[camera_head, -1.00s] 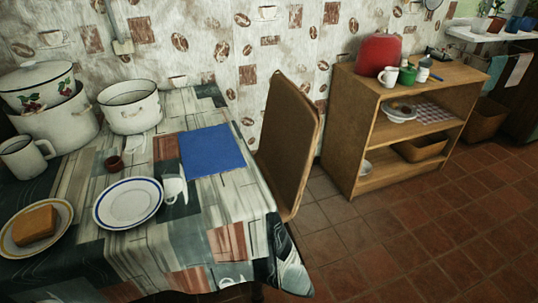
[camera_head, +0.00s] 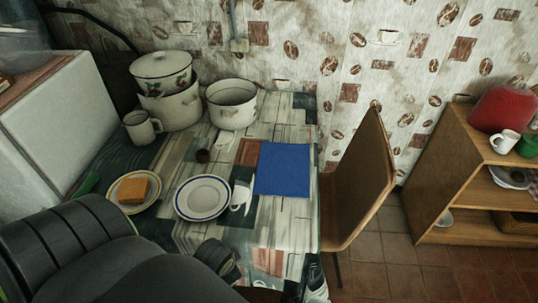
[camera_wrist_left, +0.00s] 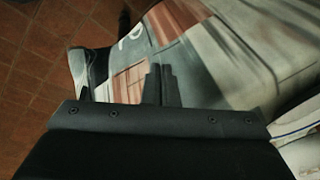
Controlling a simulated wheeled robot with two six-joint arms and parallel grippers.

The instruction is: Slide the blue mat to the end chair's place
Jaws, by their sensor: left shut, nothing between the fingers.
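The blue mat (camera_head: 284,169) lies flat on the table (camera_head: 285,235), near its right edge beside the end chair (camera_head: 365,180). The brown chair stands at the table's right end. My left arm comes in from the lower left in the head view, over the front of the table. My left gripper (camera_wrist_left: 161,68) shows in the left wrist view, with its fingers together and nothing between them, near the tablecloth's front edge. The mat does not show in the wrist view. My right gripper is in neither current view.
A white plate with a blue rim (camera_head: 203,198) and a white cup (camera_head: 241,197) stand left of the mat. A wooden shelf (camera_head: 455,175) stands at right.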

